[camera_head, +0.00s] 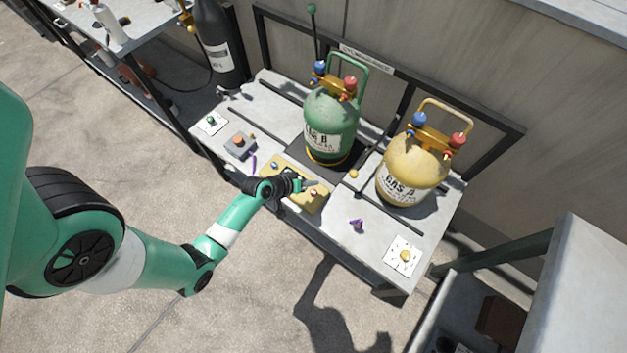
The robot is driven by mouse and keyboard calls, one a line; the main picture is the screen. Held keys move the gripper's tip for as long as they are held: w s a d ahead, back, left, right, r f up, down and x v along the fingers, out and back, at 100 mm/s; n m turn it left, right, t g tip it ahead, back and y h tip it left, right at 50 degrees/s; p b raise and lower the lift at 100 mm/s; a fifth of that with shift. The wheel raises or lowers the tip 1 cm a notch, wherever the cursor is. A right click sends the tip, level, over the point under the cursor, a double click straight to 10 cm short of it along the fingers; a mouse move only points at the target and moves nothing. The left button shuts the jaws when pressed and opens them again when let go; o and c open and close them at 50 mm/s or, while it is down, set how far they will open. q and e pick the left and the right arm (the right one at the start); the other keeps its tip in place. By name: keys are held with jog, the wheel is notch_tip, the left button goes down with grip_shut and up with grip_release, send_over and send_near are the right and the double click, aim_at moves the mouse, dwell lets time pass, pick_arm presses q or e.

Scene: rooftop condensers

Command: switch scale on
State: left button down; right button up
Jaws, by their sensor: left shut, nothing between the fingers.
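A dark flat scale platform (297,154) lies on the grey table, and the green GAS B cylinder (331,122) stands upright on it. In front of it sits a yellow box (309,203) with small knobs or buttons, including a blue one at its left and a red one at its right. My left gripper (311,184) is shut and empty, over the yellow box. I cannot tell whether it touches the box. My gripper and wrist hide the middle of the box, including any switch or display there. My right gripper is out of view.
The tan GAS A cylinder (411,168) stands on the right of the table (325,238). A grey box with an orange button (238,141) and a white plate with a green knob (211,121) are at left. A purple item (357,225) and a white plate (403,256) are at front right.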

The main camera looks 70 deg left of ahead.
pick_arm(q)
jog(key=b, duration=0.3)
send_over(316, 191)
jog(key=s, duration=0.2)
jog(key=f, duration=0.4)
jog(key=shift+d+f, duration=0.15)
jog(key=shift+d, duration=0.1)
jog(key=shift+f, duration=0.4)
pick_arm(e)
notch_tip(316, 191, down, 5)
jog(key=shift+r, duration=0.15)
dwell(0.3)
pick_arm(q)
jog(key=shift+f+b, duration=0.4)
jog(key=shift+b, duration=0.05)
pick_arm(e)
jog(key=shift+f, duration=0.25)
pick_arm(q)
jog(key=shift+f+b, duration=0.45)
jog(key=shift+f, duration=0.15)
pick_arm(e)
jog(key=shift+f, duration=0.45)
pick_arm(q)
jog(key=shift+r+p, duration=1)
jog(key=shift+p, duration=0.05)
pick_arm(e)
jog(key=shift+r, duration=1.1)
